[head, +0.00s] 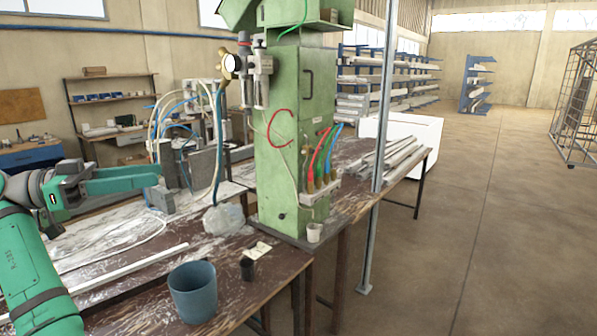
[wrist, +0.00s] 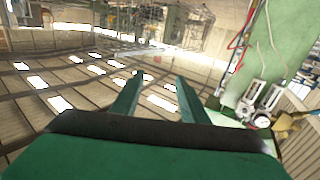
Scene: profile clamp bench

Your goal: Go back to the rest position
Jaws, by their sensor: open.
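My gripper (head: 150,180) is at the left of the head view, raised over the bench and pointing right. In the wrist view its two green fingers (wrist: 157,85) stand apart with nothing between them. Behind the fingers that view shows the roof with bright skylights. The green machine column (head: 295,130) stands to the right of my gripper, with a clear gap between them in the head view. The column also shows at the right of the wrist view (wrist: 285,45).
Hoses and clamp fittings (head: 175,165) stand behind my gripper. A grey post (head: 380,150) rises right of the column. Open floor (head: 480,220) lies right.

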